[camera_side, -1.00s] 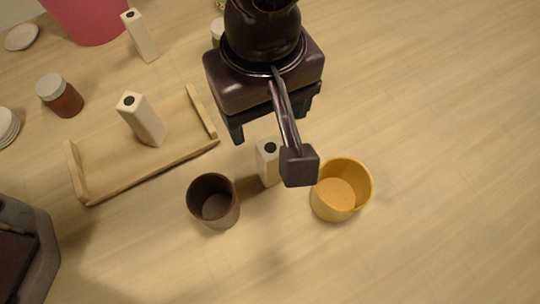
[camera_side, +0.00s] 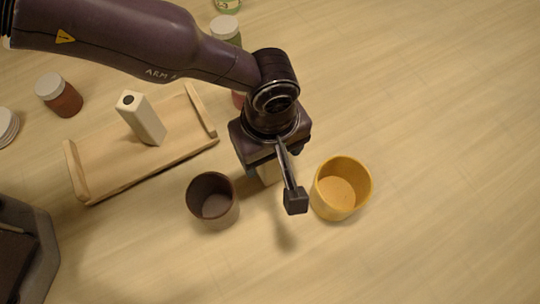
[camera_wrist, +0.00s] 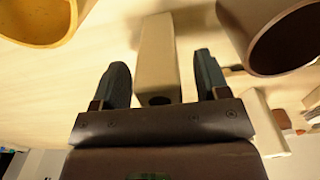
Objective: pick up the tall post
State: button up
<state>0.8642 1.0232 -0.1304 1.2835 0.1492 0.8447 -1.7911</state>
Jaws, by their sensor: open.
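A pale, square post (camera_side: 268,173) stands between the brown cup and the yellow cup, mostly hidden under my gripper in the side view. In the wrist view this post (camera_wrist: 157,55) lies between my two fingers, with a dark hole in its near end and a gap on each side. My gripper (camera_wrist: 161,65) is open around it and not closed on it. A similar post (camera_side: 142,119) stands on the wooden tray (camera_side: 95,180); it also shows at the right of the wrist view (camera_wrist: 264,125). I cannot tell from these views which post is taller.
The brown cup (camera_side: 213,208) stands close on the left of the gripper, the yellow cup (camera_side: 345,190) close on the right. A red-brown jar (camera_side: 62,98) and a green jar (camera_side: 226,32) stand farther back. The table's right side is clear.

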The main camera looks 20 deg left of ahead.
jog(key=shift+f, duration=0.2)
jog(key=c, duration=1.1)
jog(key=shift+r, duration=0.1)
